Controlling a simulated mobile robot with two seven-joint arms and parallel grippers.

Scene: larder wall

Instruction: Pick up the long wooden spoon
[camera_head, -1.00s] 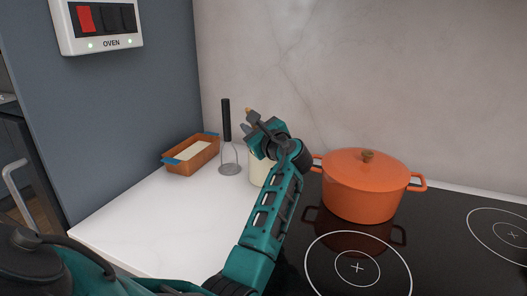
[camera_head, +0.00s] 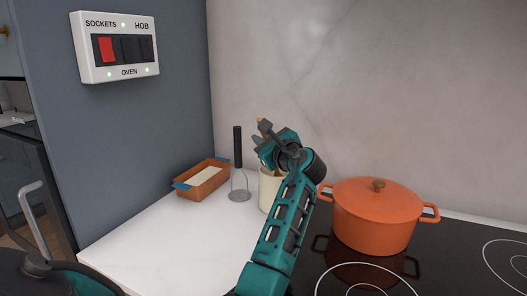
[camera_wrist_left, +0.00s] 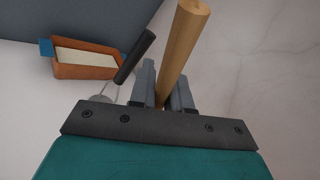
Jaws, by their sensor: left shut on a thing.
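The long wooden spoon shows in the left wrist view as a round, pale wooden handle (camera_wrist_left: 184,45) between my left gripper's fingers (camera_wrist_left: 163,85). In the head view only a small tan tip (camera_head: 259,121) of it shows. My left gripper (camera_head: 266,138) is shut on this handle, just above a cream crock (camera_head: 267,188). The forearm and wrist hide much of the crock and the spoon's lower part, so I cannot tell how deep it sits. My right gripper is not in view.
A potato masher (camera_head: 238,150) with a black handle stands left of the crock. An orange loaf dish (camera_head: 204,182) lies farther left. A lidded orange pot (camera_head: 375,215) stands right on the black hob (camera_head: 455,255). The white counter (camera_head: 165,235) in front is clear.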

